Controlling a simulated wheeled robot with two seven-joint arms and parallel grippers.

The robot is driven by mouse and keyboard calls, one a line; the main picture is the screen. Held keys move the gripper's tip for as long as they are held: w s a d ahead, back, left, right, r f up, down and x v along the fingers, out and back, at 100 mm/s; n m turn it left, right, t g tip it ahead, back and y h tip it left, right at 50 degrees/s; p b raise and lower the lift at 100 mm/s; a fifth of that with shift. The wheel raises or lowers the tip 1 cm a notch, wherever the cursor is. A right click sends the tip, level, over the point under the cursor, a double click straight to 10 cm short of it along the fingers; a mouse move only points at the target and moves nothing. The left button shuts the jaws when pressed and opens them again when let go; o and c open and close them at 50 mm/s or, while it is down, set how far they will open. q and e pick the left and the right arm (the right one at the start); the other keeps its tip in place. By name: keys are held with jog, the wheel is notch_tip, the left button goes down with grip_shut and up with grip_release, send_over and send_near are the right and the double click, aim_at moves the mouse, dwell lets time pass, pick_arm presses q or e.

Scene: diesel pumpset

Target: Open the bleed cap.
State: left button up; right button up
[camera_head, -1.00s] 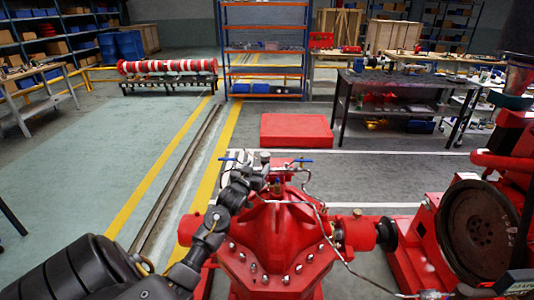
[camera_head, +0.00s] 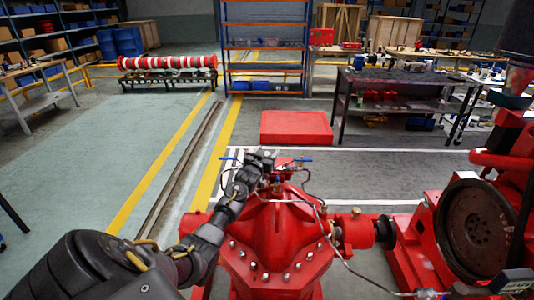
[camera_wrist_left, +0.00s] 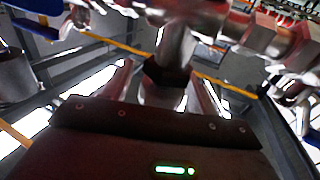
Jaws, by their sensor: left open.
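The red pump casing (camera_head: 275,235) stands in the lower middle of the head view. A small brass-coloured fitting (camera_head: 277,184) stands on its top; I cannot tell for sure that it is the bleed cap. My left gripper (camera_head: 265,160) is above the casing, close behind this fitting, and partly hides the pipework. In the left wrist view, the open fingers (camera_wrist_left: 164,88) stand apart on either side of a dark hexagonal fitting (camera_wrist_left: 166,76) below a metal pipe (camera_wrist_left: 190,15). Contact is not clear. My right gripper is out of view.
Blue-handled valves (camera_head: 303,160) and thin bent pipes lie close around the gripper. A red shaft housing (camera_head: 357,230) and a large flywheel (camera_head: 478,228) stand to the right. A red box (camera_head: 297,127) is on the floor behind. Open floor lies left.

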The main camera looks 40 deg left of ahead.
pick_arm(q)
jog(key=c, duration=1)
jog(key=shift+a+n+g+y, duration=0.1)
jog(key=shift+n+g+y, duration=0.6)
jog(key=shift+y, duration=0.4)
jog(key=o, duration=1)
jog(key=shift+s+d+f, duration=0.1)
jog(key=shift+s+d, duration=0.15)
jog(key=shift+s, duration=0.25)
jog(key=b+v, duration=0.1)
jog(key=v, duration=0.8)
jog(key=shift+s+d+b, duration=0.15)
jog(key=shift+s+b, duration=0.25)
jog(key=shift+d, duration=0.1)
